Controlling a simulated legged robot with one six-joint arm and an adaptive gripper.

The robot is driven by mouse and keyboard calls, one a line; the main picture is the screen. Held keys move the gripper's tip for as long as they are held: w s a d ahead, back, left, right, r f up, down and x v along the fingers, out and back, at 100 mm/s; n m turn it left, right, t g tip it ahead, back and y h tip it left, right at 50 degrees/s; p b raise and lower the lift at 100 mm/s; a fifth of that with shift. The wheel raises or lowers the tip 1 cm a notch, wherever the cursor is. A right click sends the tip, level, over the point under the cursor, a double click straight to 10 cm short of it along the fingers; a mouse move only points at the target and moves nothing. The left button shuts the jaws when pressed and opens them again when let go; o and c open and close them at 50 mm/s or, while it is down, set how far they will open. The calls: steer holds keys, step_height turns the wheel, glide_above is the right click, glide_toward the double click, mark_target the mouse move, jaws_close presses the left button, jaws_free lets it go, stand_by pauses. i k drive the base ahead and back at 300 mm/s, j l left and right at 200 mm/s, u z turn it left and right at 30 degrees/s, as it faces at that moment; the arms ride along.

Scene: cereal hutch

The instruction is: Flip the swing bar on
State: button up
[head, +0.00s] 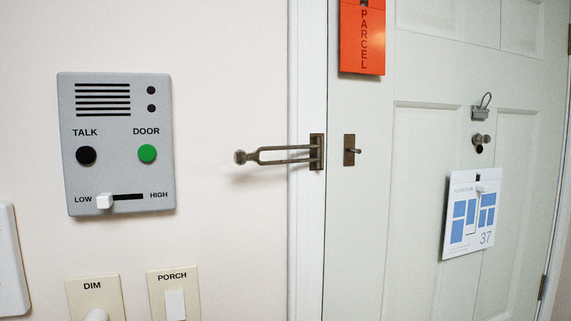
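The swing bar (275,155) is a bronze U-shaped loop with a knob at its free end. It is hinged on a plate (317,152) on the white door frame and points left, away from the door, in front of the wall. The catch (350,150), a small bronze plate with a stud, sits on the door just right of the frame. The bar is apart from the catch. The door (420,200) is pale and looks closed. My gripper is not in the head view.
A grey intercom panel (115,180) with a slider is on the wall at left. Dim (82,296) and porch (161,290) switches are below it. An orange parcel tag (361,40) and a white floor-plan card (470,213) hang on the door.

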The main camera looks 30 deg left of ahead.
mark_target(241, 157)
steer(key=u, duration=1.55)
